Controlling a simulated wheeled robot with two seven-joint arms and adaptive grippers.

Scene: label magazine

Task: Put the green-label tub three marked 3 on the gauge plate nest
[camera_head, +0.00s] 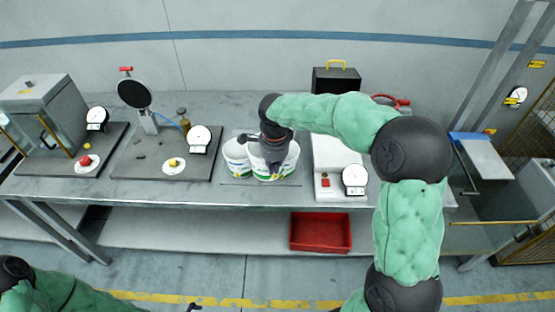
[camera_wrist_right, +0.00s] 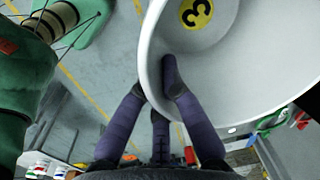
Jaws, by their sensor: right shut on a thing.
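White tubs with green labels stand close together at the middle of the bench; one tub (camera_head: 237,158) is at the left of the group. My right gripper (camera_head: 272,158) comes down over the group and is shut on the wall of a white tub. In the right wrist view this tub (camera_wrist_right: 255,60) shows a yellow disc marked 3 (camera_wrist_right: 195,12) inside, and the fingers (camera_wrist_right: 165,95) meet its rim. I cannot tell whether it is lifted. Of my left gripper, only a dark tip (camera_head: 193,307) seems to show at the bottom edge. I cannot tell which plate is the gauge plate nest.
Left of the tubs are two dark plates with gauges, one bearing a yellow-knobbed white disc (camera_head: 173,166), the other a red-knobbed one (camera_head: 87,163). Right of them is a white unit with a gauge (camera_head: 355,179). A black case (camera_head: 336,80) stands behind; a red bin (camera_head: 320,231) sits below.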

